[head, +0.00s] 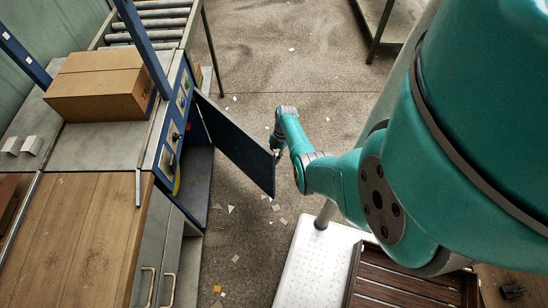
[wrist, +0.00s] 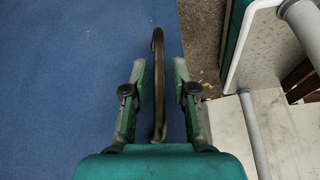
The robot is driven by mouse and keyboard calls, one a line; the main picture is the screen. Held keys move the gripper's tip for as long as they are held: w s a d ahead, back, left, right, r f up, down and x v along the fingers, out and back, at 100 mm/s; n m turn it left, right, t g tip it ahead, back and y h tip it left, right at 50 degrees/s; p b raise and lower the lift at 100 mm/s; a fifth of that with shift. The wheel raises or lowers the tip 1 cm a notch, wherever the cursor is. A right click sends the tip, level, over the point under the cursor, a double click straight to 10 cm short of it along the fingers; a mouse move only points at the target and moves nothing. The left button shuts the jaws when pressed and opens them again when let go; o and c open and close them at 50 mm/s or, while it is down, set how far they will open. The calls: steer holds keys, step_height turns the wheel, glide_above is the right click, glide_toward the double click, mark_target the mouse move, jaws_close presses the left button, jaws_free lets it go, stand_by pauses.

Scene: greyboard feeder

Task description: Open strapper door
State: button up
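The strapper (head: 170,140) is a blue-framed machine at the left in the head view. Its dark blue door (head: 240,150) stands swung out from the front, and the space behind it is exposed. The door's blue face (wrist: 80,70) fills the left of the wrist view. A dark curved handle (wrist: 158,50) stands near the door's free edge. My gripper (wrist: 162,80) has one finger on each side of the handle, with visible gaps, so it looks open around it. In the head view my gripper (head: 277,148) is at the door's outer edge, and its fingers are hardly visible.
A cardboard box (head: 95,90) sits on the strapper's top, with a roller conveyor (head: 150,22) behind. A wooden-topped cabinet (head: 75,230) stands in front of it. Paper scraps litter the open floor (head: 260,70). A white platform with dark slatted wood (head: 410,290) is at the lower right.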

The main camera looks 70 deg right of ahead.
steer(key=shift+r, duration=0.1)
steer(key=v, duration=0.7)
stand_by(0.4)
steer(key=shift+d+r, duration=0.1)
steer(key=shift+c, duration=0.2)
